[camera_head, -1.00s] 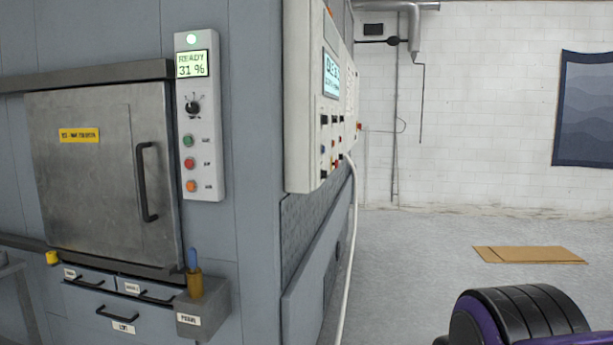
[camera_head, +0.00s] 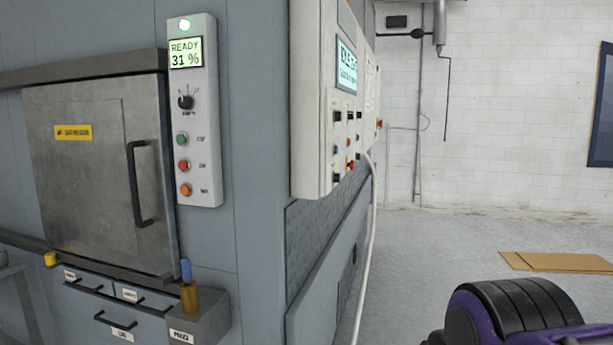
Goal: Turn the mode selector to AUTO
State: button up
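A black rotary knob (camera_head: 186,102) sits on the narrow white control panel (camera_head: 205,130) on the front of the grey machine. Small marks surround the knob, but its position labels are too small to read. Above it a display (camera_head: 186,53) reads READY 31 %. A second, larger control box (camera_head: 318,100) on the machine's side carries a screen and several small knobs and buttons, seen at a steep angle. A black and purple part of my own arm (camera_head: 515,318) shows at the lower right. My gripper's fingers are not in view.
Below the knob are green, red and orange buttons (camera_head: 183,165). A steel door (camera_head: 100,170) with a black handle is to the left. A box holding a blue-handled tool (camera_head: 186,271) juts out below. A white hose (camera_head: 369,230) hangs at the machine's side. Cardboard (camera_head: 560,262) lies on open floor.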

aim_at(336, 178)
jog(key=i+l+u, duration=0.3)
jog(key=i+l, duration=0.35)
jog(key=i, duration=0.15)
